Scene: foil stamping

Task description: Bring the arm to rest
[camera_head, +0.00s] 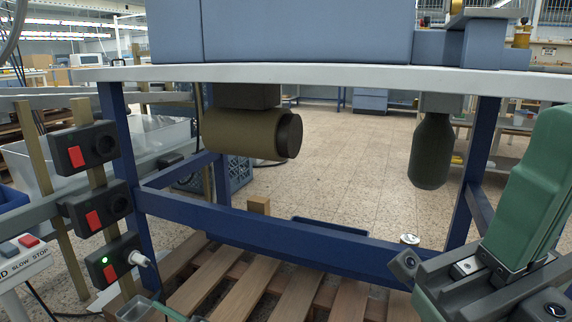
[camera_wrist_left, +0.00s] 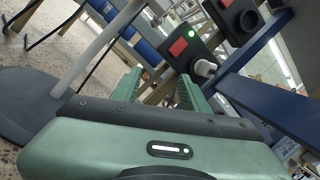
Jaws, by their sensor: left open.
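My left gripper (camera_head: 156,307) shows only as green fingertips at the bottom edge of the head view, below the lowest switch box. In the left wrist view its two green ridged fingers (camera_wrist_left: 158,85) stand apart with nothing held between them. A white plug (camera_head: 138,259) sits in the lowest switch box (camera_head: 112,262), which has a red switch and a lit green light. The plug also shows in the wrist view (camera_wrist_left: 205,68), just beyond the right finger and apart from it. My right arm's green and dark links fill the lower right of the head view; its gripper is out of view.
Two more switch boxes (camera_head: 86,147) (camera_head: 95,208) are on the wooden posts above. A blue-framed bench with a pale top (camera_head: 330,76) stands ahead. A slatted wooden pallet (camera_head: 235,290) lies beneath it. A control panel (camera_head: 22,258) is at the far left.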

